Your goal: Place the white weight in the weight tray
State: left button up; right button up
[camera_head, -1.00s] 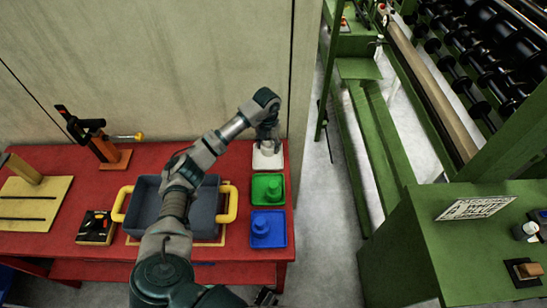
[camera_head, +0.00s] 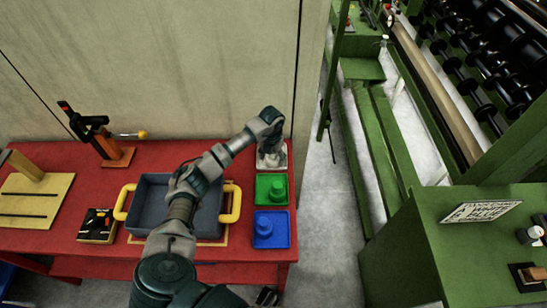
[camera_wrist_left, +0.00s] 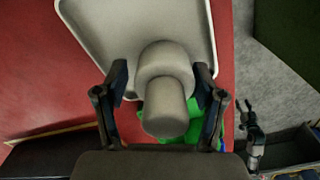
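The white weight (camera_wrist_left: 164,100), a round base with a narrower knob, shows in the left wrist view between the fingers of my left gripper (camera_wrist_left: 162,90). The fingers are apart on both sides of it, with a slim gap on the left. The weight is over a white square tray (camera_wrist_left: 105,25); I cannot tell whether it touches it. In the head view, my left gripper (camera_head: 271,150) is above the white tray (camera_head: 271,163) and mostly hides the weight. My right gripper (camera_head: 266,297) shows small and dark at the bottom edge; its finger state is unclear.
Green (camera_head: 271,199) and blue (camera_head: 286,229) trays with matching weights stand in front of the white one on the red table (camera_head: 60,240). A grey bin (camera_head: 150,198) with yellow handles is left, beneath my arm. A wall rises behind.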

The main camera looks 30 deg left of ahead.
pick_arm(q)
jog(key=shift+a+f, duration=0.1)
jog(key=shift+a, duration=0.3)
jog(key=shift+d, duration=0.25)
jog(key=shift+d+r, duration=0.2)
jog(key=shift+r, duration=0.15)
notch_tip(320, 180, up, 7)
jog(key=shift+f, duration=0.15)
jog(key=r, duration=0.4)
jog(key=shift+a+r+p, duration=0.3)
jog(key=shift+r, duration=0.05)
jog(key=shift+d+r, duration=0.1)
jog(key=shift+r, duration=0.1)
jog(key=shift+d, duration=0.15)
pick_arm(e)
jog(key=shift+s+a+f, duration=0.15)
jog(key=shift+s+f, duration=0.3)
jog(key=shift+s, duration=0.1)
